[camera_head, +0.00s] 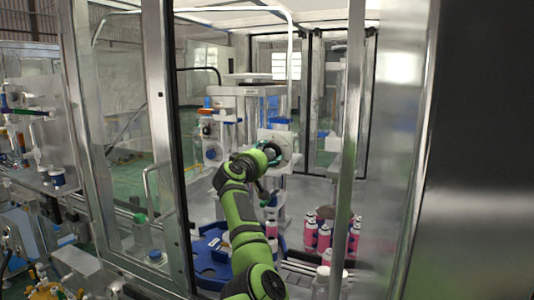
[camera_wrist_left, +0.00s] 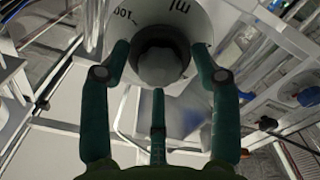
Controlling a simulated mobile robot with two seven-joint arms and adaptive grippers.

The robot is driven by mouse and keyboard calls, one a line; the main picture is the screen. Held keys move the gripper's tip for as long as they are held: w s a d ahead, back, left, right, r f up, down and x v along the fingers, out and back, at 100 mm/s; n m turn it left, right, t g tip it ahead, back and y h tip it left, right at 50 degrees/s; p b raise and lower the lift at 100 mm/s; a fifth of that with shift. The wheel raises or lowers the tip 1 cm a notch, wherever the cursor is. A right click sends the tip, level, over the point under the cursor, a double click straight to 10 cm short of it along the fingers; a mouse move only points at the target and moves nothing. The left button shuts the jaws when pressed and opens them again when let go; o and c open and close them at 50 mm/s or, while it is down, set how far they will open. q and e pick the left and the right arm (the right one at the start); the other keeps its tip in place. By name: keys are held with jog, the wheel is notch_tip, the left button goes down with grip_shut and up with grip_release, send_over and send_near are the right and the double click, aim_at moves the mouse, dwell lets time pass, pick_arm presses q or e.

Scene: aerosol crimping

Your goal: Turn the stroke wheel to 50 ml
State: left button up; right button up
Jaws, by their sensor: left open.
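The stroke wheel (camera_wrist_left: 190,22) is a pale round dial with "100" and "ml" printed on its face, seen at the top of the left wrist view. A dark grey round knob (camera_wrist_left: 162,66) stands out from its middle. My left gripper (camera_wrist_left: 160,58) is open, with one finger at each side of the knob and a third below it. I cannot tell whether the fingers touch it. In the head view my left gripper (camera_head: 273,151) is at the pale front of the machine (camera_head: 285,136) and partly hides the wheel there. The dial's pointer cannot be made out.
My left arm reaches in between a metal door post (camera_head: 160,130) and another upright post (camera_head: 347,140). Several pink cans (camera_head: 324,238) stand to the right of the arm. A blue round carrier (camera_head: 205,255) lies low on the left.

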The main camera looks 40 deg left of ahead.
pick_arm(q)
jog(key=c, duration=1.1)
jog(key=shift+n, duration=1.4)
jog(key=shift+c, duration=0.2)
jog(key=shift+r, duration=0.1)
jog(key=o, duration=1.1)
jog(key=shift+o, duration=0.2)
jog(key=v, duration=1.2)
jog(key=shift+a, duration=0.1)
